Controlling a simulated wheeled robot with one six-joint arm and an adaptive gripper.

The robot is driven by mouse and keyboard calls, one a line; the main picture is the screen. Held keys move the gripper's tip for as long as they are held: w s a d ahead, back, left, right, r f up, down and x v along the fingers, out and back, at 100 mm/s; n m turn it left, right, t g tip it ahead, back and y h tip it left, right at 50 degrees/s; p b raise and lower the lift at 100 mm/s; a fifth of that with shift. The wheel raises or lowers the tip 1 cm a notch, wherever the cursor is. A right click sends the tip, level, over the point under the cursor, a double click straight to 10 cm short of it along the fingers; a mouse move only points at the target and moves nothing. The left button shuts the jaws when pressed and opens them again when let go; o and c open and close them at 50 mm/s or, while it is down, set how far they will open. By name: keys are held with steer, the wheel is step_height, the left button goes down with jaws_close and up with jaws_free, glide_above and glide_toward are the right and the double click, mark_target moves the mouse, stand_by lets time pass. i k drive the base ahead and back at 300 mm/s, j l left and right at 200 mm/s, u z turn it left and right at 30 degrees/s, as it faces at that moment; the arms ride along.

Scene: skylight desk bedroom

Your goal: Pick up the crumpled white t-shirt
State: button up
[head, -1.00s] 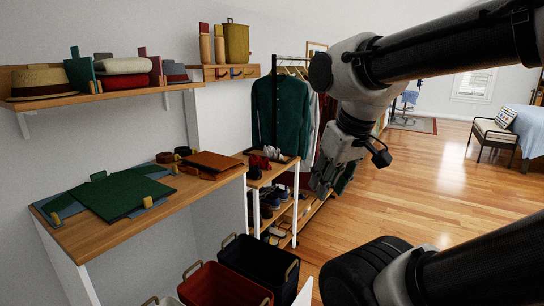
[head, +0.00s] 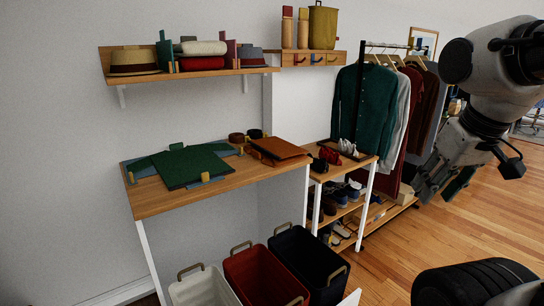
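No crumpled white t-shirt can be made out in the head view. A white bin (head: 203,287) stands on the floor at the bottom, cut off by the frame edge, and I cannot see anything in it. My gripper (head: 428,190) hangs at the right, in front of the clothes rack's right side and the wood floor. Its fingers point down and left, and nothing shows between them. It is dark and partly turned away, so its opening is unclear.
A red bin (head: 262,276) and a dark blue bin (head: 308,264) stand below. A shoe shelf (head: 345,212) and hanging clothes (head: 362,108) are behind. Open floor (head: 400,250) lies right.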

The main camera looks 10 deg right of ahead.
mark_target(345, 146)
steer(key=i+l+u, duration=0.1)
steer(key=l, duration=0.35)
steer(key=i+l+u, duration=0.1)
steer(key=l, duration=0.4)
steer(key=i+l+u, duration=0.1)
steer(key=i+l, duration=0.15)
steer(key=l, duration=0.25)
steer(key=i+l+u, duration=0.1)
steer(key=l, duration=0.35)
steer(key=i+l+u, duration=0.1)
steer(key=l, duration=0.4)
steer(key=i+l+u, duration=0.1)
steer(key=l, duration=0.4)
steer(key=i+l, duration=0.15)
steer(key=l, duration=0.15)
steer(key=i+l+u, duration=0.1)
steer(key=l, duration=0.25)
steer(key=i+l, duration=0.25)
steer(key=i+l+u, duration=0.15)
steer(key=l, duration=0.25)
steer(key=i+l, duration=0.1)
steer(key=l, duration=0.25)
steer(key=i+l+u, duration=0.1)
steer(key=l, duration=0.25)
